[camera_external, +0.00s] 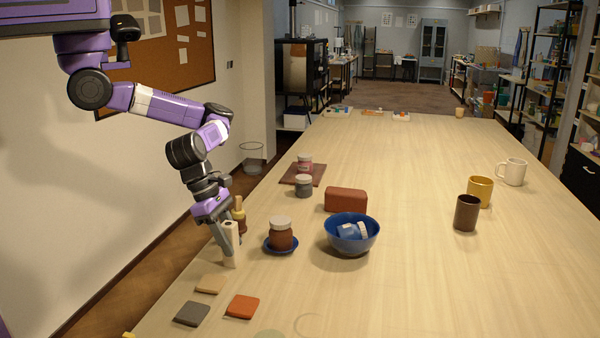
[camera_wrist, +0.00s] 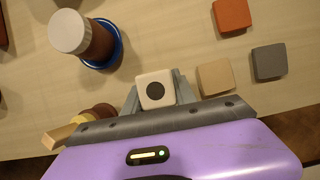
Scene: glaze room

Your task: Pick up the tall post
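The tall post (camera_external: 232,246) is a slim, cream-coloured upright block near the left edge of the table. In the wrist view its square pale top (camera_wrist: 144,78) shows, with a dark round spot in the middle. My gripper (camera_external: 225,240) points down at the post. In the wrist view the fingers of my gripper (camera_wrist: 156,92) stand on either side of the post, very near it. Whether they press on it cannot be made out. The post looks upright, with its lower end at or close to the tabletop.
A brown jar (camera_external: 281,236) on a blue saucer (camera_external: 268,247) and a blue bowl (camera_external: 350,240) stand right of the post. A wooden-handled tool (camera_external: 239,213) is close behind it. Tan (camera_external: 209,284), grey (camera_external: 192,314) and orange (camera_external: 243,307) tiles lie in front. The table's right front is mostly clear.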

